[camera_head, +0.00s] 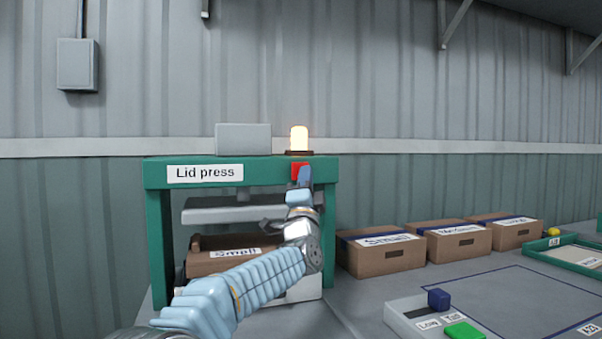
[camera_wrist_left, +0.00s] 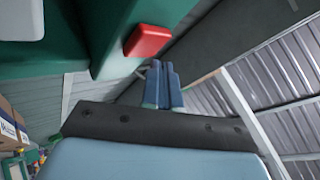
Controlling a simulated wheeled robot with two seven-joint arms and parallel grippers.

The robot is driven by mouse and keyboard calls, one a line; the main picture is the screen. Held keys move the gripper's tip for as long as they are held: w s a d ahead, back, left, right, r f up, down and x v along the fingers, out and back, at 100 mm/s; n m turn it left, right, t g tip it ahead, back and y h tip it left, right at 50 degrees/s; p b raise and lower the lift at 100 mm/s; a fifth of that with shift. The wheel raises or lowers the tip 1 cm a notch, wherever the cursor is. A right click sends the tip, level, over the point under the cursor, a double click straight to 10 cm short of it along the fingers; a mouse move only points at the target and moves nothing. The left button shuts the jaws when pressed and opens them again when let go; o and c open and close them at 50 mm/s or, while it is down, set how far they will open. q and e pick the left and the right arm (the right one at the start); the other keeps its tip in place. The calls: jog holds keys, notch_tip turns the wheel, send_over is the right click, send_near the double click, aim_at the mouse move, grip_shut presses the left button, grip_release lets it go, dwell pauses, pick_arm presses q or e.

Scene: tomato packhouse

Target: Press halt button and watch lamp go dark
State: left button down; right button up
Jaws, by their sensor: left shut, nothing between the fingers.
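The red halt button (camera_head: 297,170) sits on the front of the green lid press frame (camera_head: 157,230), at its upper right. It also shows in the left wrist view (camera_wrist_left: 148,40). The lamp (camera_head: 299,138) on top of the press glows bright yellow-white. My left gripper (camera_head: 305,176) is shut and empty, with its blue fingertips just in front of the button in the head view. In the left wrist view the fingertips (camera_wrist_left: 160,68) appear beside the button, with a small gap in the picture. Whether they touch it I cannot tell. My right gripper is not in view.
A cardboard box (camera_head: 225,262) lies under the press plate. Several labelled boxes, such as one marked Small (camera_head: 380,252), stand to the right. The marked bench area is clear.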

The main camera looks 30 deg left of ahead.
pick_arm(q)
jog(key=shift+w+a, duration=0.1)
jog(key=shift+w, duration=0.05)
jog(key=shift+w+a, duration=0.15)
jog(key=shift+a, duration=0.1)
jog(key=shift+w+a+p, duration=0.3)
jog(key=shift+a, duration=0.05)
dwell(0.8)
dwell(0.4)
jog(key=shift+s+d+b, duration=0.6)
jog(key=shift+d+b, duration=0.05)
jog(key=shift+d, duration=0.05)
jog(key=shift+s+d+b, duration=1.1)
jog(key=shift+s+d, duration=0.55)
jog(key=shift+d, duration=0.25)
